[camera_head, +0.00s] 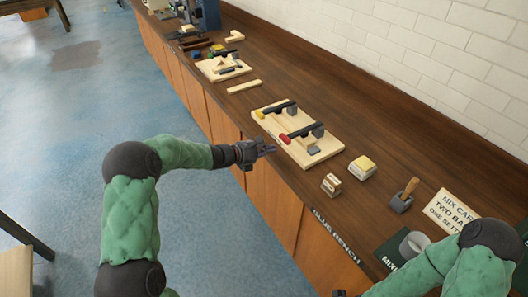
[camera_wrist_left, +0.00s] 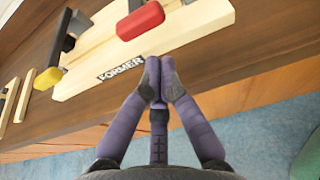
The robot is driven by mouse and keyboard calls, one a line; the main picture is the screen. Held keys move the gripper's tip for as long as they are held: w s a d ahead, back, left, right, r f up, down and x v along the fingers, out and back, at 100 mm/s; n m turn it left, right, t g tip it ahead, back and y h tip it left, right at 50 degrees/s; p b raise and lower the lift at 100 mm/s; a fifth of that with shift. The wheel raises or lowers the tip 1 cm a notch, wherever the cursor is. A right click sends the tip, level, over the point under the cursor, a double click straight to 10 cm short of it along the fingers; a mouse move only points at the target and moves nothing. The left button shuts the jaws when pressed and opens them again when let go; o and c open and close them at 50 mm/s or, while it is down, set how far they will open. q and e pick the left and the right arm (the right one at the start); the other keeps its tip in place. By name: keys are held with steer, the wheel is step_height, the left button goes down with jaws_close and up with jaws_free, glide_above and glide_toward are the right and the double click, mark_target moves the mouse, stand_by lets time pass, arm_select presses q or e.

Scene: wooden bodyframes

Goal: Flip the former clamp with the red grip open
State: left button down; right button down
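The former board (camera_head: 328,146) is a pale wooden plate on the bench, with a "FORMER" label in the left wrist view (camera_wrist_left: 121,69). It carries two dark clamps. One has a red grip (camera_head: 284,138), which also shows at the top of the left wrist view (camera_wrist_left: 140,20). The other has a yellow grip (camera_head: 260,114), seen at left in the wrist view (camera_wrist_left: 48,78). My left gripper (camera_head: 268,150) is at the board's front edge, short of the red grip. Its fingertips (camera_wrist_left: 158,80) are together with nothing between them. My right gripper is not clearly visible.
The wooden bench (camera_head: 262,98) runs along a white brick wall. Small blocks (camera_head: 362,167), a brush in a grey holder (camera_head: 401,196) and a sign (camera_head: 452,210) stand right of the board. Another board with clamps (camera_head: 222,68) lies farther back. A wooden strip (camera_head: 244,86) lies between the boards.

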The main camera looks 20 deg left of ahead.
arm_select(q)
steer(key=shift+b+x, duration=0.45)
steer(key=shift+x, duration=2.25)
arm_select(e)
steer(key=shift+f, duration=0.6)
steer(key=shift+r, duration=0.1)
